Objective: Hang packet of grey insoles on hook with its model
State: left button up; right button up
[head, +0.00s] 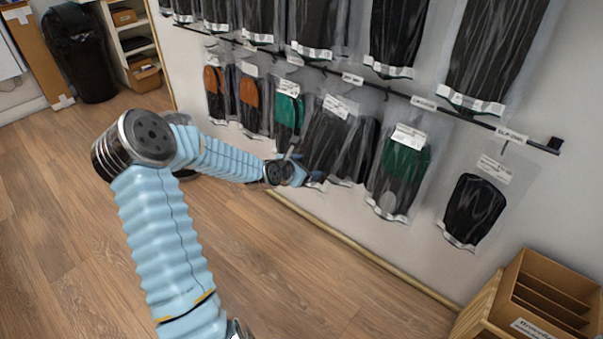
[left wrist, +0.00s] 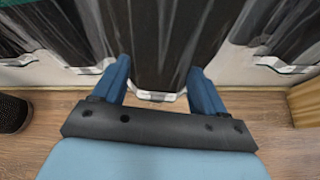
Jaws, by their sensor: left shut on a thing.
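My left gripper (head: 313,180) reaches in from the left to the lower row of hanging packets. In the left wrist view its two blue fingers (left wrist: 161,76) stand on either side of a dark grey insole packet (left wrist: 165,35), shut on its lower part. In the head view this clear packet of dark grey insoles (head: 325,140) with a white label hangs upright at the lower rail (head: 385,90). Whether its top is on a hook cannot be told. More dark packets are close beside and behind it. My right gripper is not in view.
Orange-and-black packets (head: 212,92) and a green one (head: 288,108) hang to the left. A green-and-grey packet (head: 400,165) and a black one (head: 472,208) hang to the right. A cardboard box (head: 535,290) stands at lower right.

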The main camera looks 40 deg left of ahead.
pick_arm(q)
jog(key=shift+w+f+b, duration=0.15)
jog(key=shift+w+b, duration=0.2)
jog(key=shift+w, duration=0.4)
jog(key=shift+w+d+f, duration=0.1)
jog(key=shift+w+f, duration=0.25)
jog(key=shift+w, duration=0.1)
jog(key=shift+f, duration=0.1)
jog(key=o, duration=1.1)
jog(key=shift+o, duration=0.2)
jog(key=shift+s, duration=0.1)
